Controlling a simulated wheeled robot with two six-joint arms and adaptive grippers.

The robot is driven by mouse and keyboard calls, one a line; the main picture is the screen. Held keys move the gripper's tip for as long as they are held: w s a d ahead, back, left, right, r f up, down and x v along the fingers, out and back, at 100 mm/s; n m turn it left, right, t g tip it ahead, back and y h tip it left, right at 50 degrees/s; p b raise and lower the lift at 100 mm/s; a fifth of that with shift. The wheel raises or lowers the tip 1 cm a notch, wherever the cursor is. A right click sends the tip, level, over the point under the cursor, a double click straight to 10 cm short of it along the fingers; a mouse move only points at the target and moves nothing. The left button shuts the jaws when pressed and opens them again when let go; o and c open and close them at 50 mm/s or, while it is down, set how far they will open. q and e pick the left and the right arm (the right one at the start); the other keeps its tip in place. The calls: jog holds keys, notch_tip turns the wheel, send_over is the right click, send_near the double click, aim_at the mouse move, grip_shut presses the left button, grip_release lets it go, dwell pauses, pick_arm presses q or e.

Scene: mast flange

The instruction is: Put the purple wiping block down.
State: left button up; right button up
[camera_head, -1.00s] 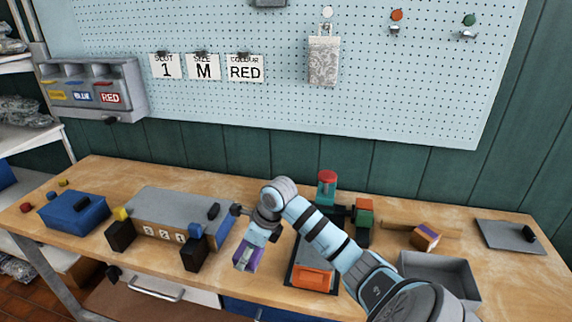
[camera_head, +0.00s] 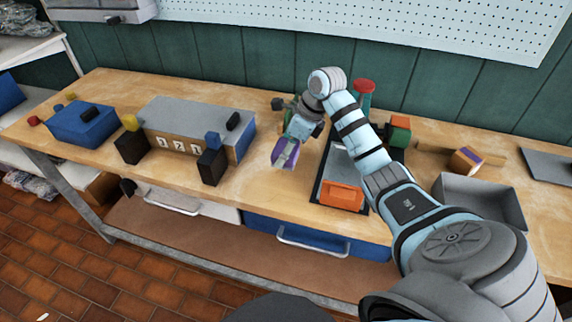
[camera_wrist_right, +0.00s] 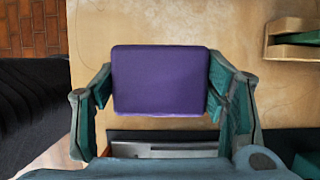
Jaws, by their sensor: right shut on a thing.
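The purple wiping block (camera_head: 284,154) is in my right gripper (camera_head: 290,146), over the wooden workbench (camera_head: 262,190) between the numbered grey box and the black tray. In the right wrist view the purple block (camera_wrist_right: 160,80) sits between the two fingers of the right gripper (camera_wrist_right: 160,95), which are shut on its sides. Bare wood shows around the block there. I cannot tell whether its underside touches the bench. My left gripper is not in view.
The black tray with an orange block (camera_head: 342,195) lies to the right. A grey open bin (camera_head: 478,200) stands farther right. A blue box (camera_head: 82,124) is at far left.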

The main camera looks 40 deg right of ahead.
aim_at(286, 172)
jog(key=f, duration=0.4)
jog(key=shift+s+a+f, duration=0.15)
jog(key=shift+s, duration=0.05)
jog(key=shift+w+f, duration=0.1)
jog(key=shift+f, duration=0.25)
jog(key=shift+b, duration=0.3)
jog(key=o, duration=1.2)
jog(key=shift+r, duration=0.3)
jog(key=p+v, duration=0.1)
jog(key=v, duration=1)
jog(key=shift+r, duration=0.3)
